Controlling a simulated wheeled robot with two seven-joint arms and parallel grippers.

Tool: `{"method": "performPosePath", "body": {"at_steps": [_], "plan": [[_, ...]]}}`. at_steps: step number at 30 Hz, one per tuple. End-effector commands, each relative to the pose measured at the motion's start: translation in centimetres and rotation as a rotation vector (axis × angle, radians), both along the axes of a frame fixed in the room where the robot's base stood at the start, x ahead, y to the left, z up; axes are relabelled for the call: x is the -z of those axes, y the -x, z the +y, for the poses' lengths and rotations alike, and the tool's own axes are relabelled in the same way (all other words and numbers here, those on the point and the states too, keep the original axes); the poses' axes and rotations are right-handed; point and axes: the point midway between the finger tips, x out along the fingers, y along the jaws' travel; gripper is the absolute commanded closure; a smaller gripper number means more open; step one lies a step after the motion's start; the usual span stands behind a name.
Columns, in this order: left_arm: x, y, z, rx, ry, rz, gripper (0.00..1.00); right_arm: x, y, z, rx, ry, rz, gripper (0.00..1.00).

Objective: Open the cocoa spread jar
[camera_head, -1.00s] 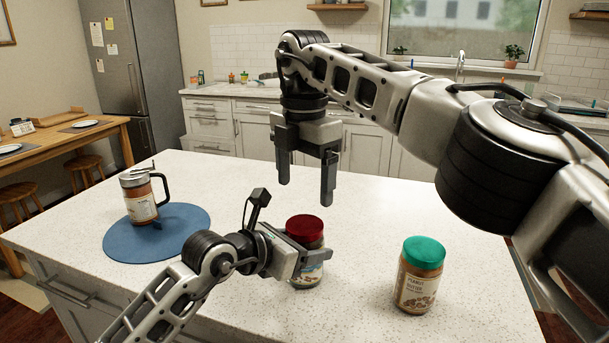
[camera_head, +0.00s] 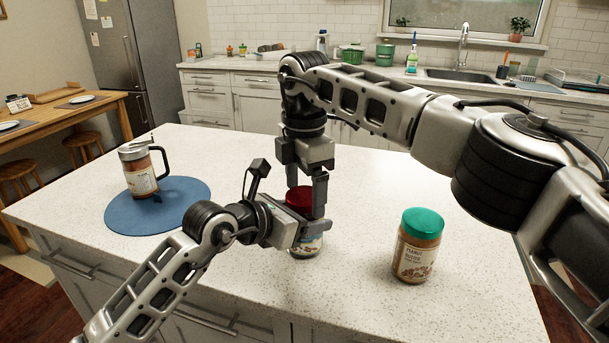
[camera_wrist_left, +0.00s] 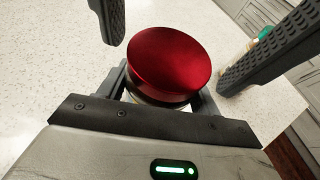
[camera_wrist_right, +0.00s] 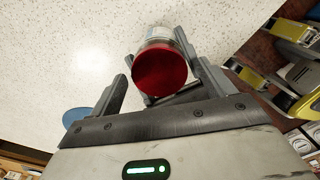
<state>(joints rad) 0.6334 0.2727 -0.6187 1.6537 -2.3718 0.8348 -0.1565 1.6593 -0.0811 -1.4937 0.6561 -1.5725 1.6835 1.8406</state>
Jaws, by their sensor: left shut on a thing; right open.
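The cocoa spread jar (camera_head: 307,246) stands upright on the counter with its red lid (camera_head: 299,200) on. My left gripper (camera_head: 306,229) is shut on the jar's body below the lid, and the left wrist view shows its fingers on both sides under the red lid (camera_wrist_left: 170,62). My right gripper (camera_head: 305,195) points down over the jar, open, with one finger on each side of the lid. In the right wrist view the lid (camera_wrist_right: 159,71) lies between the spread fingers, with gaps beside it. Much of the jar's label is hidden by the left gripper.
A peanut butter jar (camera_head: 416,246) with a green lid stands to the right on the white counter (camera_head: 350,300). A glass jug (camera_head: 140,172) with a dark handle stands on a round blue mat (camera_head: 185,198) at the left. The counter's back middle is clear.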

Motion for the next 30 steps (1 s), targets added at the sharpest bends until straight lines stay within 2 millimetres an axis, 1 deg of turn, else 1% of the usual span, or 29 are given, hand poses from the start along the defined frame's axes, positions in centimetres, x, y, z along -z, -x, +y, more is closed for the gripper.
{"method": "performPosePath", "body": {"at_steps": [5,6,8,9,10,11,17,19,20,23,27,30], "plan": [[0.01,-0.05,0.07,-0.002,-0.001,-0.001,1.00,0.03,-0.01,-0.02,0.000,0.000,0.000,0.19],[0.01,-0.06,0.08,-0.002,-0.001,-0.001,1.00,0.02,-0.01,-0.02,0.000,0.000,0.000,0.21],[0.01,-0.06,0.08,-0.002,-0.001,0.000,1.00,0.01,-0.01,-0.02,0.000,0.000,0.000,0.38],[0.01,-0.06,0.08,-0.002,-0.001,0.000,1.00,0.01,-0.01,-0.02,0.000,0.000,0.000,0.49],[0.01,-0.06,0.08,-0.002,-0.001,-0.001,1.00,0.00,0.00,-0.02,0.000,0.000,0.000,0.58],[0.01,-0.07,0.09,-0.002,-0.001,-0.001,1.00,0.00,0.00,-0.02,0.000,0.000,0.000,0.64],[0.01,-0.08,0.11,-0.003,-0.001,-0.001,1.00,-0.02,0.01,-0.03,-0.011,0.000,0.001,0.64],[0.01,-0.08,0.11,-0.003,-0.002,0.000,1.00,-0.03,0.02,-0.03,-0.067,0.000,0.001,0.64],[0.02,-0.09,0.12,-0.003,-0.002,0.000,1.00,-0.04,0.02,-0.03,-0.109,0.001,0.001,0.64],[0.02,-0.10,0.13,-0.004,-0.002,0.000,1.00,-0.07,0.03,-0.04,-0.308,0.001,0.002,0.64],[0.02,-0.11,0.14,-0.004,-0.001,0.000,1.00,-0.11,0.04,-0.03,-0.612,0.000,0.002,0.64],[0.02,-0.13,0.16,-0.004,-0.001,0.000,1.00,-0.13,0.04,-0.03,-0.775,-0.001,0.003,0.64]]}}
